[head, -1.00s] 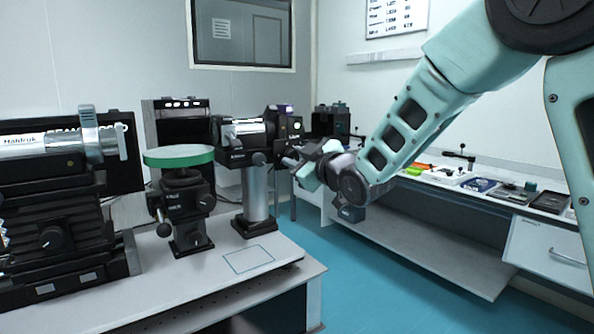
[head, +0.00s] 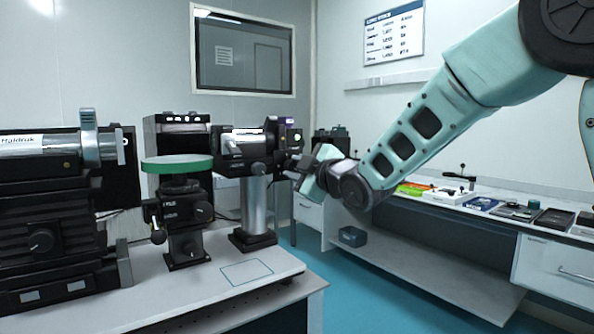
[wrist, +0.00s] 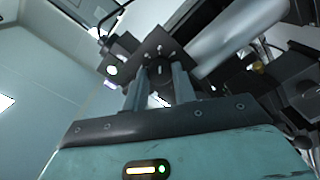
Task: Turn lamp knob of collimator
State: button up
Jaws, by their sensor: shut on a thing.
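The collimator (head: 237,141), a silver and black tube, is mounted on a thick metal post at the far right end of the near table. Its black square end plate (wrist: 150,48) fills the upper middle of the wrist view. My gripper (head: 294,168) is at the right end of the collimator, reaching in from the right. In the wrist view my gripper (wrist: 160,72) has its two fingers up against the end plate, shut on the dark round lamp knob (wrist: 158,67). The fingers partly hide the knob, so its turn angle cannot be read.
A green-topped round stage (head: 178,165) stands left of the collimator. A large black instrument (head: 45,215) fills the left of the near table (head: 190,290). A side bench (head: 500,218) with several small items runs along the right wall. Blue floor lies between.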

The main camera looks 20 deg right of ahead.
jog(key=o, duration=1)
jog(key=shift+s, duration=0.1)
jog(key=b+v, duration=0.1)
jog(key=v, duration=1.6)
jog(key=shift+s, duration=0.1)
